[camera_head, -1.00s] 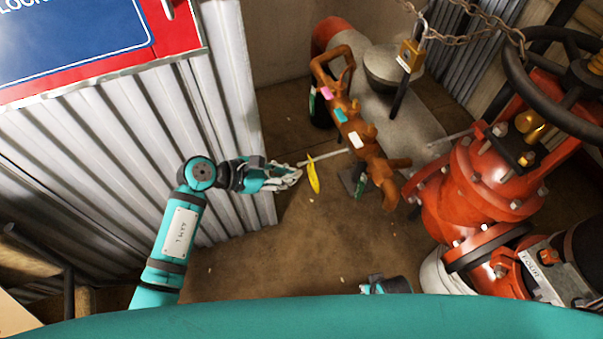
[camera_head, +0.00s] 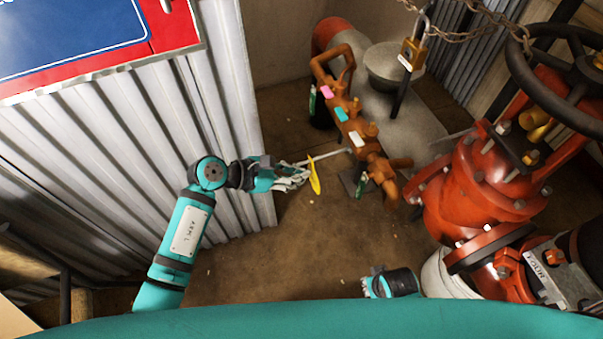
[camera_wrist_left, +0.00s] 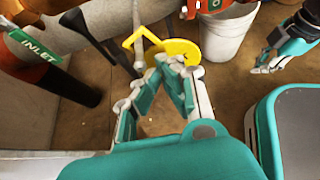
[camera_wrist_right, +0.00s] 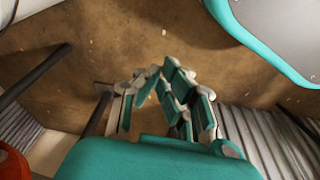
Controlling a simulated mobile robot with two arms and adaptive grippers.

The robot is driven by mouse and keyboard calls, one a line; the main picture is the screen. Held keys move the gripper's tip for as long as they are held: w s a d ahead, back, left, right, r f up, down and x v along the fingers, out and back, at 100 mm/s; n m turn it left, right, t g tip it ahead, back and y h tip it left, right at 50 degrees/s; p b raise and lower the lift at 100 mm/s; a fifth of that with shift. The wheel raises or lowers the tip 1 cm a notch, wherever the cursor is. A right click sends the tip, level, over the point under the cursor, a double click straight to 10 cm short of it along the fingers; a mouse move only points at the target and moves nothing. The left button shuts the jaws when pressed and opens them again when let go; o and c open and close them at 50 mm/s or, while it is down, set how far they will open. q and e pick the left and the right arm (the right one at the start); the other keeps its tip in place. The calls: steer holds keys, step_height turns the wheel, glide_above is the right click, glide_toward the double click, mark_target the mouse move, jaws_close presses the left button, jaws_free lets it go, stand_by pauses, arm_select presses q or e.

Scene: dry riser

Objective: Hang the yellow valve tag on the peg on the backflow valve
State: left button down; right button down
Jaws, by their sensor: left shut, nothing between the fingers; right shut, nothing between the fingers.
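The yellow valve tag (camera_head: 315,178) is at the thin pale peg (camera_head: 335,153) on the brown backflow valve (camera_head: 352,125). Its top meets the peg, and its body hangs below. In the left wrist view the tag (camera_wrist_left: 182,50) shows as a disc with a bent hook by the peg; whether the hook encloses the peg is unclear. My left gripper (camera_head: 303,176) is shut and empty, its fingertips close to the tag's left side. Whether they touch it I cannot tell. My right gripper (camera_head: 369,287) is shut and empty, low near the floor; it also shows in its wrist view (camera_wrist_right: 157,72).
A corrugated metal wall (camera_head: 215,120) stands close beside my left arm. A red valve (camera_head: 490,180) with a black handwheel is at the right, above a white bucket (camera_head: 440,280). A brass padlock (camera_head: 413,52) hangs on a chain. Floor between is clear.

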arm_select(q)
steer(key=shift+w+d+f, duration=0.1)
steer(key=shift+d+f, duration=0.1)
steer(key=shift+d, duration=0.05)
steer(key=shift+d+f, duration=0.1)
steer(key=shift+d, duration=0.1)
arm_select(e)
steer(key=shift+v, duration=0.9)
steer(key=shift+w+r, duration=0.15)
steer(key=shift+w, duration=0.4)
arm_select(q)
steer(key=shift+a, duration=0.3)
arm_select(e)
steer(key=shift+s+f, duration=0.25)
stand_by(0.7)
arm_select(q)
steer(key=shift+a, duration=0.25)
stand_by(0.5)
